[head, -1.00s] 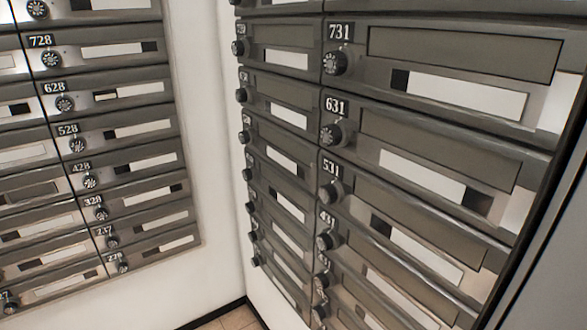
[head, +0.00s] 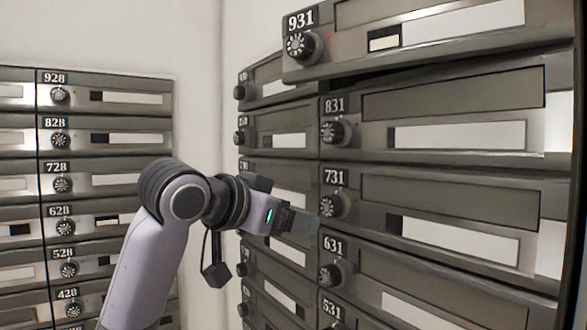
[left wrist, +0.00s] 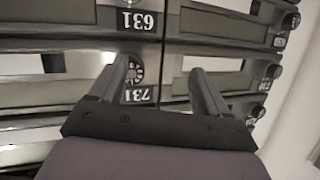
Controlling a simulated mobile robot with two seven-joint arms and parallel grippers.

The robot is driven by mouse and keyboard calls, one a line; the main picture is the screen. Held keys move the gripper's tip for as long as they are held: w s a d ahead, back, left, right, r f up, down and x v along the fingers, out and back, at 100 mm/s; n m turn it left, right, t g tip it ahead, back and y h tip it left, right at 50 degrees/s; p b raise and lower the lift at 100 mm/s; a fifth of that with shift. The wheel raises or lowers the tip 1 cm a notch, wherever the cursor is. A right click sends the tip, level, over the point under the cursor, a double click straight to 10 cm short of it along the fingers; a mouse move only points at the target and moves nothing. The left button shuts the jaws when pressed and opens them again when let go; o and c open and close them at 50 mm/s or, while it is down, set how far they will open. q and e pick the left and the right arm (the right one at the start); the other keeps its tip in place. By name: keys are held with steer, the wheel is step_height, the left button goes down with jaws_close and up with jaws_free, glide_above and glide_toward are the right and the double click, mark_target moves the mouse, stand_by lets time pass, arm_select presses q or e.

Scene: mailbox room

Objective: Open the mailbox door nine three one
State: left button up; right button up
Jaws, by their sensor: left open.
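The mailbox door 931 (head: 440,45) is at the top right of the head view, with a round dial knob (head: 303,46) beside its number. This door stands out in front of the ones below, with a dark gap under its lower edge, so it looks ajar. Its top is cut off. My left gripper (head: 314,222) is lower, in front of the boxes near 731 and 631. In the left wrist view, my left gripper (left wrist: 163,72) has its two fingers spread and nothing between them. One finger overlaps the 731 knob (left wrist: 137,72); contact cannot be told. My right gripper is not seen.
Doors 831 (head: 450,95), 731 (head: 440,195) and 631 (head: 440,262) lie flush below, each with a protruding knob. Another bank of mailboxes (head: 110,138) stands at the left, with a white wall (head: 200,120) between. Open air lies before the corner.

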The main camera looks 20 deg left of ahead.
arm_select(q)
steer(key=s+r+t+h, duration=0.15)
steer(key=s+r, duration=0.25)
steer(key=r, duration=1.1)
steer(key=m+t, duration=0.1)
steer(key=t, duration=0.1)
glide_toward(295, 47)
steer(key=w, duration=0.3)
steer(key=shift+g+h, duration=0.25)
steer(key=p+x, duration=0.1)
steer(key=x, duration=0.2)
steer(key=p+x, duration=0.1)
steer(key=x, duration=0.1)
steer(key=shift+w+d+r, duration=0.15)
steer(key=shift+d+r, duration=0.05)
steer(key=shift+d, duration=0.3)
steer(key=shift+w+d+f, duration=0.1)
steer(key=shift+w+d, duration=0.15)
steer(key=shift+w, duration=0.3)
jaws_close()
steer(key=shift+s, duration=0.1)
